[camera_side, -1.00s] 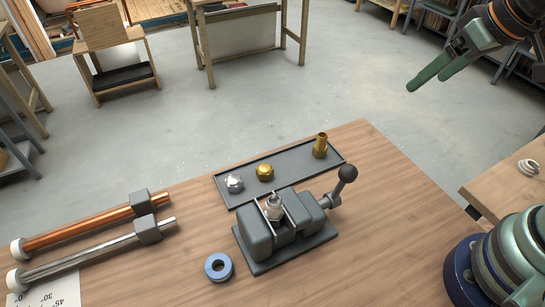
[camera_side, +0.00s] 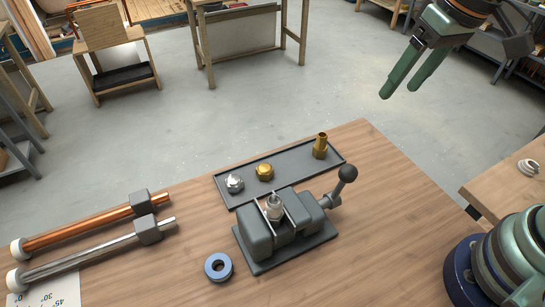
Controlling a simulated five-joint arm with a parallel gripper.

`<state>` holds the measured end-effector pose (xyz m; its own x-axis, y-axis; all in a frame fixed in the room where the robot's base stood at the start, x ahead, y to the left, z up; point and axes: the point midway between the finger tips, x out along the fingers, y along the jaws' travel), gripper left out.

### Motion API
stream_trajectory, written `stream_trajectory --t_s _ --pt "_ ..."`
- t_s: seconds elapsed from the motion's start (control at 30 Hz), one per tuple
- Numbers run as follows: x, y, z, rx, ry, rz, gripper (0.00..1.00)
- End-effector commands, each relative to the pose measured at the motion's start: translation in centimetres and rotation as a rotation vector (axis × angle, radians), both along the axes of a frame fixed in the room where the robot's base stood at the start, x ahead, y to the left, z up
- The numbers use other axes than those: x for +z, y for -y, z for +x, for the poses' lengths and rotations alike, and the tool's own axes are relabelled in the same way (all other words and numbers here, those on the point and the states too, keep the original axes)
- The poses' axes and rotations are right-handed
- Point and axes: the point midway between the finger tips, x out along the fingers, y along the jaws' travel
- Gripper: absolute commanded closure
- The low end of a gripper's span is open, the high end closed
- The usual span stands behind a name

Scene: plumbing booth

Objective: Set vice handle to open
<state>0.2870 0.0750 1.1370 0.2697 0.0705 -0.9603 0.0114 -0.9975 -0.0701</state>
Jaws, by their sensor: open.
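The grey vice (camera_side: 285,227) stands on the wooden workbench, with a silver fitting (camera_side: 274,207) upright between its jaws. The vice handle (camera_side: 340,186) is a dark lever with a round black knob, on the vice's right side, tilted up and to the right. My gripper (camera_side: 399,90) is at the upper right, high above and well apart from the handle. Its two green fingers point down and left, spread apart with nothing between them.
A dark tray (camera_side: 286,175) behind the vice holds a silver nut (camera_side: 235,183), a brass nut (camera_side: 265,172) and a brass fitting (camera_side: 320,146). A blue ring (camera_side: 218,267) lies front left. A copper pipe (camera_side: 80,233) and a silver pipe (camera_side: 85,260) lie at left.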

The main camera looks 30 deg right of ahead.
Motion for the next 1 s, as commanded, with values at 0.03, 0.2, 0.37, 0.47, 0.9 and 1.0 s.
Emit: stream_trajectory --t_s 0.03,0.2,0.37,0.47,0.9,1.0 --pt "0.0 -2.2 -0.2 0.017 -0.058 -0.002 0.32" --pt "0.1 -7.5 -1.5 0.013 -0.203 -0.035 0.32" --pt "0.1 -10.0 -2.4 0.003 -0.265 -0.066 0.32" --pt "-0.3 -10.3 -2.6 -0.001 -0.277 -0.073 0.32" --pt "-7.5 -10.2 -2.7 -0.003 -0.280 -0.076 0.32" --pt "-9.2 -10.2 -2.7 -0.003 -0.279 -0.075 0.32"
